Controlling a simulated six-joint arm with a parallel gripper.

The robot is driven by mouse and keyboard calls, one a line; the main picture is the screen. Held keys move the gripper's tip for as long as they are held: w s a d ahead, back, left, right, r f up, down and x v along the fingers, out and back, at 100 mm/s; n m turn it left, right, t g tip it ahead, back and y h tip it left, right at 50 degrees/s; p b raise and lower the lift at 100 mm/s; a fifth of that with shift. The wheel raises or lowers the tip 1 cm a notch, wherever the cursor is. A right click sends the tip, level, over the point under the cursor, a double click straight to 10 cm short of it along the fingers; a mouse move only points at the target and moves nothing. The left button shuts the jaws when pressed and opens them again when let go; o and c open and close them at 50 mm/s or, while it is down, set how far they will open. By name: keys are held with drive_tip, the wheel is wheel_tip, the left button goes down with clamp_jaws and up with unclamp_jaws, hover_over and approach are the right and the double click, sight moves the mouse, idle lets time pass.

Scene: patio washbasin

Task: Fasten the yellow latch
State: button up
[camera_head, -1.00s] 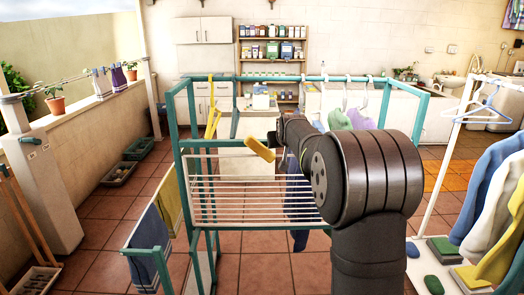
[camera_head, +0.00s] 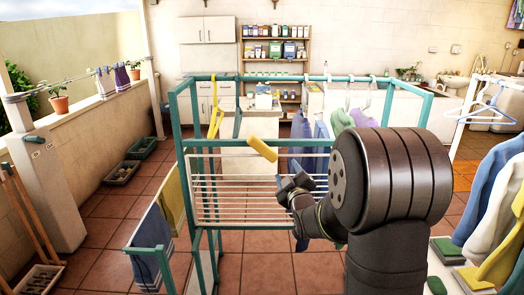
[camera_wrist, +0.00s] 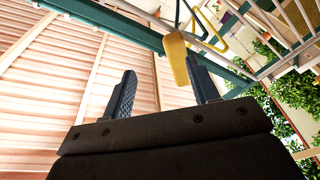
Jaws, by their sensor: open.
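The yellow latch (camera_head: 263,149) is a short bar on the teal drying rack (camera_head: 222,142), at the top edge of its white-barred panel. It is tilted, its left end higher. My gripper (camera_head: 290,183) is in front of the panel, below and slightly right of the latch, touching nothing that I can make out. In the wrist view my gripper (camera_wrist: 162,76) is open, with its two dark fingers apart and nothing held. There the latch (camera_wrist: 177,58) shows beyond the fingertips, nearer the right finger. Whatever the latch closes onto cannot be made out.
The white-barred panel (camera_head: 240,204) lies close behind my gripper. Cloths hang on the rack's left wing (camera_head: 150,250) and behind the panel. A clothes rail (camera_head: 462,115) with garments stands at the right. Tiled floor in front of the rack is clear.

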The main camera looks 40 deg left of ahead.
sight(263, 151)
drive_tip(key=s+d+n+g+y, duration=0.2)
drive_tip(key=s+n+y, duration=0.1)
drive_tip(key=s, duration=0.3)
drive_tip(key=x, duration=1.6)
drive_tip(key=shift+w+a+f, duration=0.15)
drive_tip(key=shift+w+a, duration=0.15)
drive_tip(key=c, duration=1)
